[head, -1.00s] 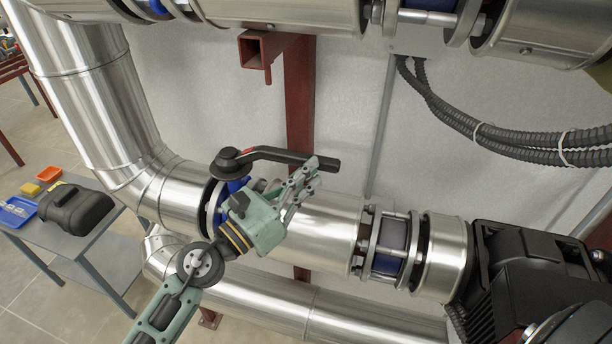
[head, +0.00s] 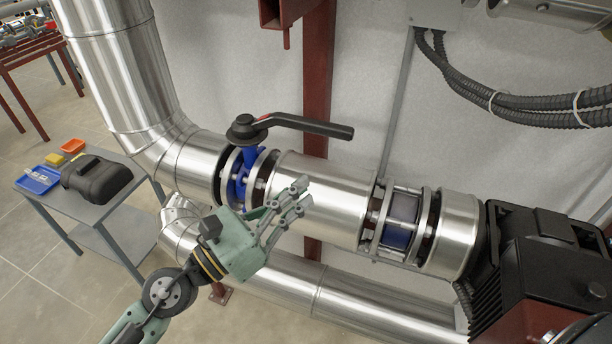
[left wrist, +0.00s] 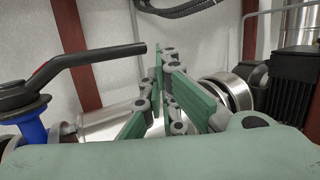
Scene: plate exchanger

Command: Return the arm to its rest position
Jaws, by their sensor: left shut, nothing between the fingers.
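My left gripper (head: 296,201) is green and grey and comes in from the lower left of the head view. It is in front of the shiny upper pipe, below and to the right of the blue valve (head: 240,180). Its fingers are shut with nothing between them; the fingers also show in the left wrist view (left wrist: 164,88). The black valve handle (head: 300,124) points right along the pipe, above the gripper and apart from it. The handle also shows at the left of the left wrist view (left wrist: 85,60). My right gripper is not in view.
Insulated metal pipes (head: 322,200) run across the wall. A black motor (head: 545,265) stands at the right. A grey side table (head: 105,205) at the left holds a black case (head: 97,178), a blue tray (head: 38,180) and small bins. Open floor lies at the lower left.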

